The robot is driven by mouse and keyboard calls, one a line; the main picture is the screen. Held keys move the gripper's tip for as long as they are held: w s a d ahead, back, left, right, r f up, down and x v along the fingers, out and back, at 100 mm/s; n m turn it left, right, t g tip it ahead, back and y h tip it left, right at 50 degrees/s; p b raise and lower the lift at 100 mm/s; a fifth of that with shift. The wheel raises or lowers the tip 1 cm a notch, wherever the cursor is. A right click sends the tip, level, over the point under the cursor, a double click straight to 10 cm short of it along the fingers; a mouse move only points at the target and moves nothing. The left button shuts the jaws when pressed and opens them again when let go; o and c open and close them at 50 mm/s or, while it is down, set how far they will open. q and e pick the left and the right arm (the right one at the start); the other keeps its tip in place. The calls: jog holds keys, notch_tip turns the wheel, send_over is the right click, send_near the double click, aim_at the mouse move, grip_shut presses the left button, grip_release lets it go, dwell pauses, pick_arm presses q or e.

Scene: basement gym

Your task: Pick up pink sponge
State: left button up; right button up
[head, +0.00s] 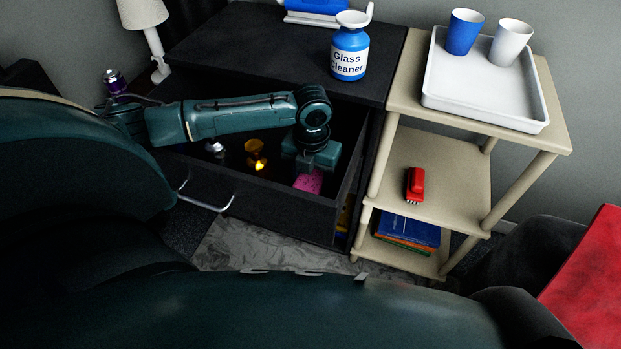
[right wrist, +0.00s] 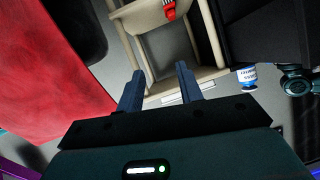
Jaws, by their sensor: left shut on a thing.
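The pink sponge (head: 309,181) is inside the open dark drawer (head: 285,205), near its right side. My left gripper (head: 311,168) reaches down into the drawer and is shut on the sponge. The gripper's body hides the sponge's upper part. My right gripper (right wrist: 160,88) shows in the right wrist view with its two fingers apart and nothing between them.
An orange bottle (head: 256,157) and a small jar (head: 214,149) stand in the drawer left of the sponge. Glass cleaner (head: 349,52) stands on the dark cabinet top. A beige shelf (head: 455,165) at right holds a white tray (head: 480,95), cups and a red brush (head: 415,184).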

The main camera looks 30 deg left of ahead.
pick_arm(q)
jog(key=c, duration=0.3)
pick_arm(e)
jog(key=shift+w, duration=0.15)
pick_arm(q)
notch_tip(320, 180, up, 10)
jog(key=p, duration=0.1)
jog(key=shift+p, duration=0.3)
pick_arm(e)
jog(key=shift+w+a+f+g, duration=0.1)
jog(key=shift+w+a+g, duration=0.1)
jog(key=shift+a+g, duration=0.1)
